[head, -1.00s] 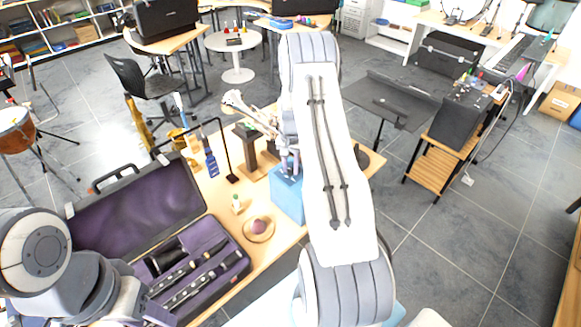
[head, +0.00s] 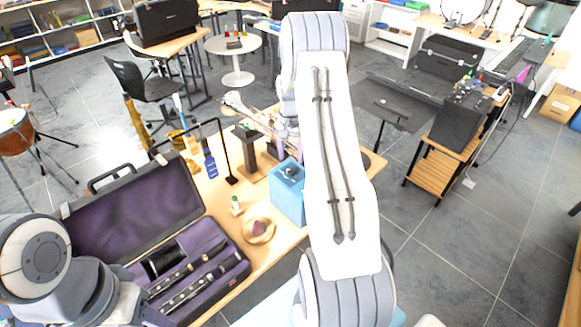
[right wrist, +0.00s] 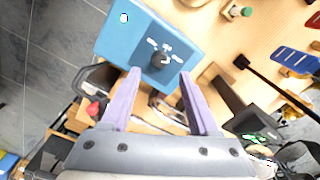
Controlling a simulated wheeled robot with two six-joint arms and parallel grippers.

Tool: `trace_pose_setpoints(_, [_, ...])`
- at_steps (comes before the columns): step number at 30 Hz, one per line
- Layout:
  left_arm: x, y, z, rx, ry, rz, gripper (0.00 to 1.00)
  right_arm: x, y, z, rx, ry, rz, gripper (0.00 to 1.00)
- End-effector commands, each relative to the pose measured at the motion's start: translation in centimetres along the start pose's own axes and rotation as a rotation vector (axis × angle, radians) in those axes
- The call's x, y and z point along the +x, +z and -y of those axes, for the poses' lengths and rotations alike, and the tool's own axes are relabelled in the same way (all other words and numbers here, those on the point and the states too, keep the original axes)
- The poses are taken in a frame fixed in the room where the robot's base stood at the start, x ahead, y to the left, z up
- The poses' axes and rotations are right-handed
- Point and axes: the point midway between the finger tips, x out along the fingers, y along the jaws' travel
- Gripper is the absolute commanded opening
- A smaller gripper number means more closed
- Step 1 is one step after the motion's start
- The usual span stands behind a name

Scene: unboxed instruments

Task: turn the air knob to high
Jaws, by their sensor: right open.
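A blue box (head: 287,198) stands on the wooden table, partly behind my right arm in the head view. A black knob (head: 290,172) sits on its top face. In the right wrist view the blue box (right wrist: 125,35) shows the knob (right wrist: 160,58) with small white marks around it and a green light near one corner. My right gripper (right wrist: 158,73) is open, its two pale purple fingers pointing toward the knob, one on each side of it in the picture. They appear apart from it. In the head view this gripper is largely hidden by my arm. My left gripper is out of view.
An open instrument case (head: 225,270) with purple lining and black pieces lies at the left.

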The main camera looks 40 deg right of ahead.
Motion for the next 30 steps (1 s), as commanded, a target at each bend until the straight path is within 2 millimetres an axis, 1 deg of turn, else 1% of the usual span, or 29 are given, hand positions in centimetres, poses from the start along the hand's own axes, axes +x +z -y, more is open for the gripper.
trace_pose_setpoints(1, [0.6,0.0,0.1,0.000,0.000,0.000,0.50,-0.8,-0.1,0.1,0.000,-0.002,-0.005,0.61])
trace_pose_setpoints(4, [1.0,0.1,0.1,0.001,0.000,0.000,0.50,-2.5,-0.1,0.0,0.000,-0.001,-0.003,0.61])
trace_pose_setpoints(9, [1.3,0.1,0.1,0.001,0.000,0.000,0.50,-4.3,0.0,0.0,0.001,0.000,-0.001,0.61])
trace_pose_setpoints(13, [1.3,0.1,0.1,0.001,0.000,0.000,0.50,-4.7,0.0,0.0,0.001,0.000,0.001,0.61])
trace_pose_setpoints(27, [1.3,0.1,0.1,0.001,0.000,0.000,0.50,-4.7,0.0,0.0,0.000,0.000,0.001,0.61])
trace_pose_setpoints(29, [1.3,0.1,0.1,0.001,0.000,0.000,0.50,-4.8,0.3,0.3,-0.011,0.000,0.000,0.61])
trace_pose_setpoints(30, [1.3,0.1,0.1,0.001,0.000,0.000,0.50,-5.1,0.9,0.9,-0.030,-0.002,0.000,0.61])
